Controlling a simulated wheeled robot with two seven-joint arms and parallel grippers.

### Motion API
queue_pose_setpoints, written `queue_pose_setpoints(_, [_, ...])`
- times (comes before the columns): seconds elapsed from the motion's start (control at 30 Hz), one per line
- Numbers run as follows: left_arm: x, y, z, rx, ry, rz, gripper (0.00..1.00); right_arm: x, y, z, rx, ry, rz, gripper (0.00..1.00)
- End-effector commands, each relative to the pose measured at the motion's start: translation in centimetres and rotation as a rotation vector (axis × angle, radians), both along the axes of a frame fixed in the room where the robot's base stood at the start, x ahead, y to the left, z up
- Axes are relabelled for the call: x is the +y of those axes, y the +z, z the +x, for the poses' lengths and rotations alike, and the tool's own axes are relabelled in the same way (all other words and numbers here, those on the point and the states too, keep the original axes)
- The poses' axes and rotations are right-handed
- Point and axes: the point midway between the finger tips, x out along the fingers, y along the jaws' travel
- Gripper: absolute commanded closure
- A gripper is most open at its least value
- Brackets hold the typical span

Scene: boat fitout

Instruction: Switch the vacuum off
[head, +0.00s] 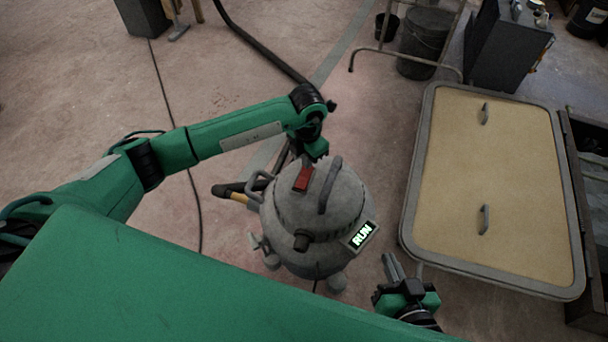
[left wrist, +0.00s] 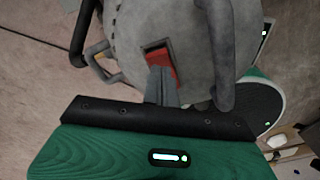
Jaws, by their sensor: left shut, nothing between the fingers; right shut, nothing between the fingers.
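The vacuum (head: 278,212) is a grey, round-bodied machine standing on the floor in the middle of the head view. A red rocker switch (head: 302,179) sits on its top; it also shows in the left wrist view (left wrist: 158,55) in a dark frame. A small display (head: 362,236) on its side reads RUN. My left gripper (head: 308,160) is shut and empty, at the top of the vacuum. In the left wrist view its fingertips (left wrist: 160,70) overlap the lower part of the switch; I cannot tell whether they touch. My right gripper (head: 391,262) is shut and empty, right of the vacuum.
A grey carry handle (head: 330,184) arches over the vacuum's top, close beside the switch. A dark hose (head: 262,52) and a thin cable (head: 165,92) cross the floor. A framed tan panel (head: 455,190) with two handles lies at right. Buckets (head: 424,42) stand behind.

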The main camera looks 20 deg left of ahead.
Motion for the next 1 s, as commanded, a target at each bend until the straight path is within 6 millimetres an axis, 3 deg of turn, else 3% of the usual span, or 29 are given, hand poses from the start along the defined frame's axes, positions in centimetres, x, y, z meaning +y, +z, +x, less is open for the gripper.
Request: queue_pose_setpoints(1.0, [0.0, -0.84, 0.0, 0.0, 0.0, 0.0, 1.0, -0.02, -0.62, -0.02, 0.001, 0.0, 0.0, 1.0])
